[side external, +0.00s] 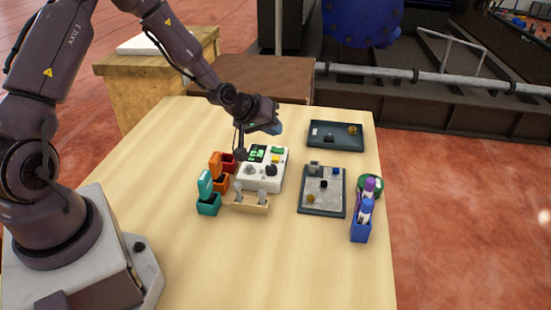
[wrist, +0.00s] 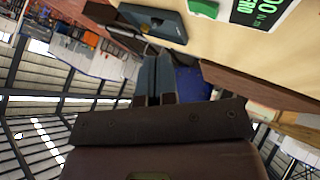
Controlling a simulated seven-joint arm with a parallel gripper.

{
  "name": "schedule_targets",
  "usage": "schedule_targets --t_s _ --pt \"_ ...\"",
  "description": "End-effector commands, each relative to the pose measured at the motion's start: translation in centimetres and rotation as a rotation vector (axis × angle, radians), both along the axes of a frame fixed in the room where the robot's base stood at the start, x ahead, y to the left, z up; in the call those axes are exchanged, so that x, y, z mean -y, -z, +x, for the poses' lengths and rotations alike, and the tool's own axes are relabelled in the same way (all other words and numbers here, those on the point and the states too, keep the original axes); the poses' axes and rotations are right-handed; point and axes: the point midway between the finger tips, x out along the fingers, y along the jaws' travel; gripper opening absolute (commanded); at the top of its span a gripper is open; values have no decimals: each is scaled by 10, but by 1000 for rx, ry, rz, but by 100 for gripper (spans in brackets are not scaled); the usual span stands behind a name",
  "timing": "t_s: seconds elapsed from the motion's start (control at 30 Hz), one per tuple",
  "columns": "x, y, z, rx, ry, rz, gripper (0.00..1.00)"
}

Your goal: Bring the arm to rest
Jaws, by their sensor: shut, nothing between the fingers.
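My gripper (side external: 275,127) is raised above the far part of the wooden table (side external: 150,240), past the white control box (side external: 263,170). It points toward the back right and touches nothing that I can see. In the wrist view my gripper (wrist: 157,62) shows its two fingers together, shut and empty. A corner of the white box with its green button (wrist: 204,8) shows at the top of the wrist view.
A dark tray (side external: 336,144) lies at the back right. A grey parts tray (side external: 302,207), a blue pen holder (side external: 360,232) and a green round container (side external: 378,183) are at the right. Teal (side external: 208,209) and orange dispensers stand left of the box.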

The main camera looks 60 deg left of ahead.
Motion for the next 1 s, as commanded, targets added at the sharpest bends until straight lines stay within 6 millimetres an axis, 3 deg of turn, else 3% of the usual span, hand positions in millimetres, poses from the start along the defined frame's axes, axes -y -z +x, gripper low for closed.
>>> schedule_targets --t_s 0.17,0.27,0.37,0.57,0.8,1.0 --pt "5 11 -12 -82 53 14 0" --pt "9 24 -38 -210 106 20 0" --pt "9 16 -67 -337 175 71 0" --pt "16 -27 -113 -506 292 185 0" --pt "37 -105 -174 -620 403 321 0" --pt "62 -162 -226 -597 470 391 0"
